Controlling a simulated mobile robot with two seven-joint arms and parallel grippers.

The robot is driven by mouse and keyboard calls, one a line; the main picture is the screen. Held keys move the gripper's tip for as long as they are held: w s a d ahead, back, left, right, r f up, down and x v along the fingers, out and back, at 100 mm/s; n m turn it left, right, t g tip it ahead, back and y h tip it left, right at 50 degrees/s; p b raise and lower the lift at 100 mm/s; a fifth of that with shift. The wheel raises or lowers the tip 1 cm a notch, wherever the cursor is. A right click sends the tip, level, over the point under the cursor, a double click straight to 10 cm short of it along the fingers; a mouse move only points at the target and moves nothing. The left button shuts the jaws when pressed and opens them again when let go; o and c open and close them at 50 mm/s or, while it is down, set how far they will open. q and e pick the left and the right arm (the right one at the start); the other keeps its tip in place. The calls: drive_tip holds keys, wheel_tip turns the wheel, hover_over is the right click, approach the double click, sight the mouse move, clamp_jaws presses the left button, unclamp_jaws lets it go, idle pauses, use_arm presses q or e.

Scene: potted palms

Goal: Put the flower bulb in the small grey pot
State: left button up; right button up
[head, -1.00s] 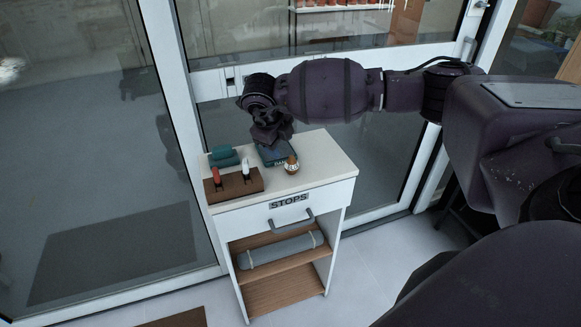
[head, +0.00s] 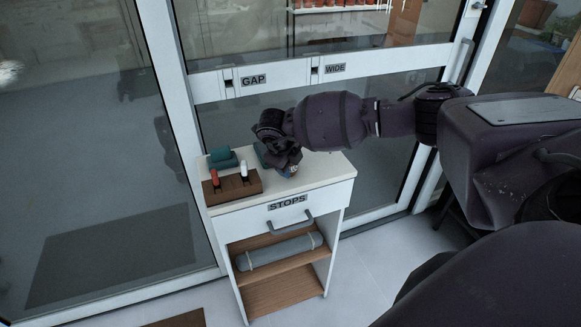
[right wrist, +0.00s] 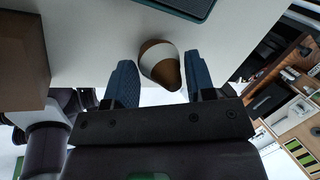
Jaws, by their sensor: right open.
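The flower bulb (right wrist: 160,66), brown with a pale band, stands on the white top of the small cabinet. In the head view it is mostly hidden by my right gripper (head: 284,158), which is over the right part of the cabinet top. In the right wrist view my right gripper (right wrist: 159,66) is open, with one blue finger on each side of the bulb. Narrow gaps show between the bulb and the fingers. I see no small grey pot in these frames. My left gripper is not in view.
The white cabinet (head: 330,170) labelled STOPS stands before a glass sliding door. On its top are a wooden block (head: 232,188) with red and white pegs, a teal object (head: 222,158) and a dark teal item (right wrist: 190,6) close to the bulb. A grey roll (head: 280,252) lies on the shelf.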

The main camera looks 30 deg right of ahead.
drive_tip(key=shift+w+d+f, duration=0.1)
drive_tip(key=shift+f, duration=0.4)
drive_tip(key=c, duration=0.6)
drive_tip(key=shift+c, duration=0.2)
drive_tip(key=shift+r, duration=0.1)
wheel_tip(320, 180, up, 20)
